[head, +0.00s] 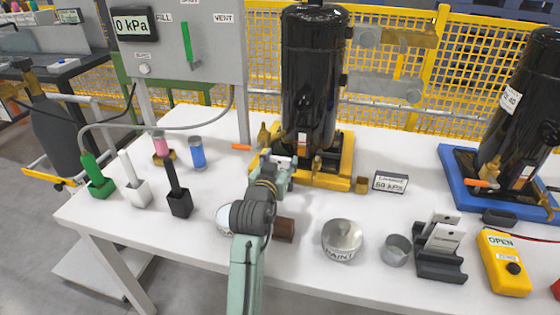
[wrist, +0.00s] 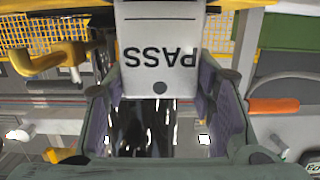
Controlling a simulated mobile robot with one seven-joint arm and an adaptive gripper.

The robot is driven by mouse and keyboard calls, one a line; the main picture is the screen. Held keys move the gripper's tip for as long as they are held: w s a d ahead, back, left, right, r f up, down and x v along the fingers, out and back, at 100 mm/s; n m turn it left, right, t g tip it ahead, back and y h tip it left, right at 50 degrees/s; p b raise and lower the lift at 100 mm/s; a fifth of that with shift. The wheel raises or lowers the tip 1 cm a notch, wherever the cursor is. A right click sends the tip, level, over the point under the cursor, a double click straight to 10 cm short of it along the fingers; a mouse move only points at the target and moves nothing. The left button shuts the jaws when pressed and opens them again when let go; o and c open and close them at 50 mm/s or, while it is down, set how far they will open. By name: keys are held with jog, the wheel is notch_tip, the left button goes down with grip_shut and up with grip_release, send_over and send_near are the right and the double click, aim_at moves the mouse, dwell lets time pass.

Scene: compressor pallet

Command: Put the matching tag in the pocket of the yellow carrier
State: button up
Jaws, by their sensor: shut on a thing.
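My gripper (head: 276,172) is at the front left corner of the yellow carrier (head: 338,180), which bears a tall black compressor (head: 310,85). In the wrist view my gripper (wrist: 163,85) is shut on a white tag (wrist: 160,50) with the word PASS, upside down in the picture, and a dark hole near its edge. Dark glossy compressor surface shows between the fingers. I cannot make out the carrier's pocket; the arm and gripper cover part of that corner. More white tags (head: 443,238) stand in a dark rack (head: 440,266) at the right.
A blue carrier (head: 455,172) with another black compressor (head: 525,100) is at the right. A metal tin (head: 342,240), a small cup (head: 397,250) and a yellow OPEN box (head: 505,262) are near the front. A pressure label block (head: 390,182) stands right of the yellow carrier. Brass fittings (wrist: 50,60) are close to my gripper.

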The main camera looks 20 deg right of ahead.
jog(key=shift+f+b, duration=0.45)
jog(key=shift+f, duration=0.15)
jog(key=o, duration=1)
jog(key=c, duration=0.3)
jog(key=shift+c, duration=0.2)
jog(key=shift+r, duration=0.15)
jog(key=shift+r+p, duration=2.95)
jog(key=shift+r, duration=0.45)
